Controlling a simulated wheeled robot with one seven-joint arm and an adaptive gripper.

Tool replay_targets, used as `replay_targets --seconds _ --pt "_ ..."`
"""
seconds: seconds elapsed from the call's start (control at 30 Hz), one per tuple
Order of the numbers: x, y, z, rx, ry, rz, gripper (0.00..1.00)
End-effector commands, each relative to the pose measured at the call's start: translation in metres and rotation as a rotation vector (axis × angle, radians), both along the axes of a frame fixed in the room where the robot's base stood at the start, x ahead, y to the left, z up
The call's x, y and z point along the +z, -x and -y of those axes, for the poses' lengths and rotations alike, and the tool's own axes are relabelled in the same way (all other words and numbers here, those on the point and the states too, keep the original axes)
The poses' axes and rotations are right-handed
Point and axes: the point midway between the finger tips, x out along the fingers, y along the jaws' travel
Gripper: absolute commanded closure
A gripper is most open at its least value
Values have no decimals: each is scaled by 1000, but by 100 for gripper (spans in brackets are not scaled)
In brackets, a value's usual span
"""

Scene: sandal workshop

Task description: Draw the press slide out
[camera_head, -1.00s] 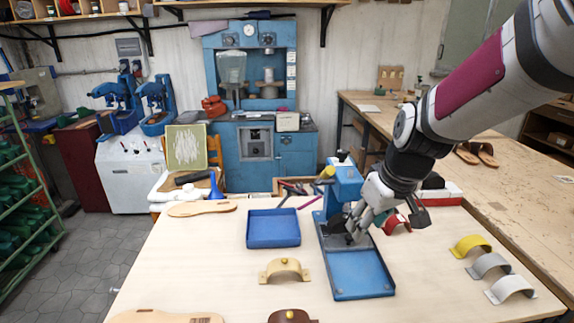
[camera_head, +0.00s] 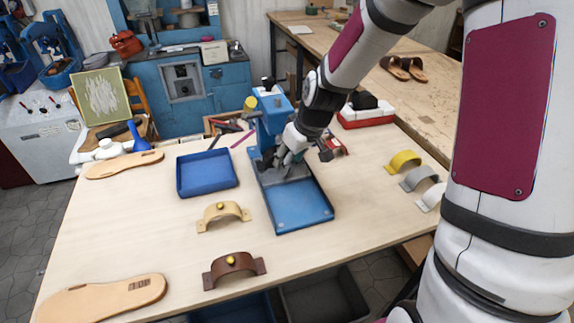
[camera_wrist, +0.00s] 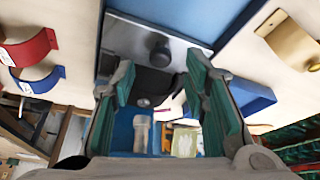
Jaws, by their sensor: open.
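The blue press (camera_head: 271,118) stands on the light worktable, with its long blue base (camera_head: 303,208) reaching toward the front. Its grey slide plate (camera_head: 297,170) lies at the rear of the base, partly hidden by my gripper (camera_head: 284,157). In the wrist view the slide plate (camera_wrist: 193,45) shows with a black knob (camera_wrist: 160,47) standing on it. My gripper (camera_wrist: 160,66) is open, with its green-padded fingers on either side of the knob's line. The knob appears between or just past the fingertips, and I cannot tell whether they touch it.
A blue tray (camera_head: 207,174) sits left of the press. A tan strap form (camera_head: 223,216) and a brown one (camera_head: 233,268) stand in front. Yellow, grey and white arches (camera_head: 403,161) stand at right. Sandal soles (camera_head: 124,165) lie at left. Table between is clear.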

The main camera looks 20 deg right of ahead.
Motion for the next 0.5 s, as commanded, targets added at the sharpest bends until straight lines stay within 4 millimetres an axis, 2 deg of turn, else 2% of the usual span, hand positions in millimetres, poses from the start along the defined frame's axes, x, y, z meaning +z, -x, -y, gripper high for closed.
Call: replay_targets --seconds 0.03,0.2,0.5 --pt "-8 -3 -2 2 0 -1 59" --pt "-24 -9 -4 0 -1 0 59" --pt "-29 -11 -4 -2 1 1 59"
